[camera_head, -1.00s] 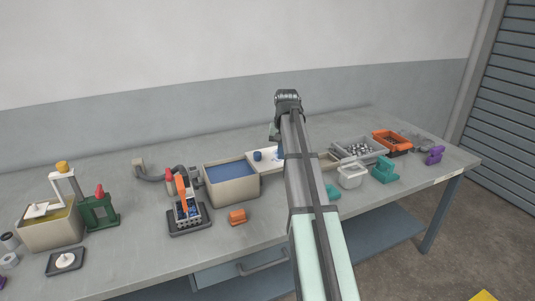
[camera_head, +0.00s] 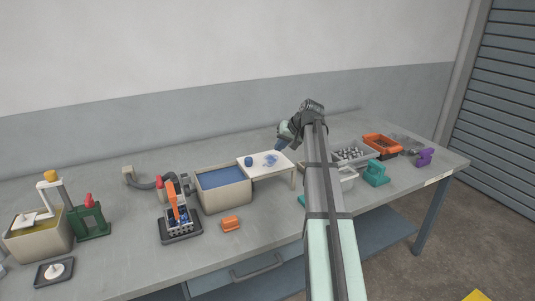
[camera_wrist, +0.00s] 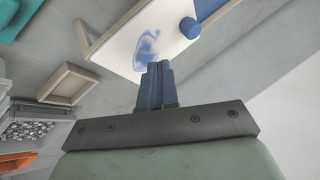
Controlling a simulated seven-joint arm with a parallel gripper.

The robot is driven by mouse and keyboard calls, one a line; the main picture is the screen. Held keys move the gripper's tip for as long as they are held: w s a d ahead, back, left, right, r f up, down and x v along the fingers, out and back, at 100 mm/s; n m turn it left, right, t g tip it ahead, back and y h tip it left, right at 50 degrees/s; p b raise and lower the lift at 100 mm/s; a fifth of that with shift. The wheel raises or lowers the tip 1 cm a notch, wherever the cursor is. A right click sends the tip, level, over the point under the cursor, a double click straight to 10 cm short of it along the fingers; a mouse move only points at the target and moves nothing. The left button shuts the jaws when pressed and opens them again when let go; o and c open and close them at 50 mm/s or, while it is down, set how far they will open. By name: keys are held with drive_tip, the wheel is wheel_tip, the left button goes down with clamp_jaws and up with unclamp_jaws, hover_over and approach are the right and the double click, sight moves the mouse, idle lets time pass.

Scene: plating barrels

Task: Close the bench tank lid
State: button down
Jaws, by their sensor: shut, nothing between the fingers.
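The bench tank (camera_head: 223,202) is a beige box with blue liquid showing from above. Its lid (camera_head: 262,172) is a white plate beside it on the right, level with the rim, leaving the liquid uncovered. A blue knob (camera_head: 249,161) stands on the lid near the tank, and a bluish patch marks the plate. My gripper (camera_head: 281,143) is at the lid's far right side, shut and empty. In the wrist view its blue fingers (camera_wrist: 156,68) point at the lid (camera_wrist: 128,38) near the patch, with the knob (camera_wrist: 189,28) to their right. I cannot tell whether they touch.
Right of the lid stand a grey bin of metal parts (camera_head: 353,154), an orange bin (camera_head: 382,145) and a teal object (camera_head: 376,174). An orange-handled rack (camera_head: 181,226) and a small orange block (camera_head: 230,223) are left and in front. My arm hides part of the bench.

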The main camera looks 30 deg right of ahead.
approach(253, 164)
drive_tip(key=f, duration=0.1)
drive_tip(key=d+f, duration=0.2)
drive_tip(key=shift+w+d+f, duration=0.25)
drive_tip(key=shift+w+f, duration=0.05)
drive_tip(key=shift+w+a, duration=0.25)
drive_tip(key=shift+a, duration=0.25)
drive_tip(key=shift+w+a, duration=0.2)
drive_tip(key=shift+a, duration=0.3)
drive_tip(key=shift+w+a, duration=0.2)
drive_tip(key=shift+a, duration=0.1)
drive_tip(key=shift+w+a, duration=0.25)
drive_tip(key=shift+a, duration=0.25)
drive_tip(key=a, duration=1.9)
drive_tip(key=shift+a, duration=0.5)
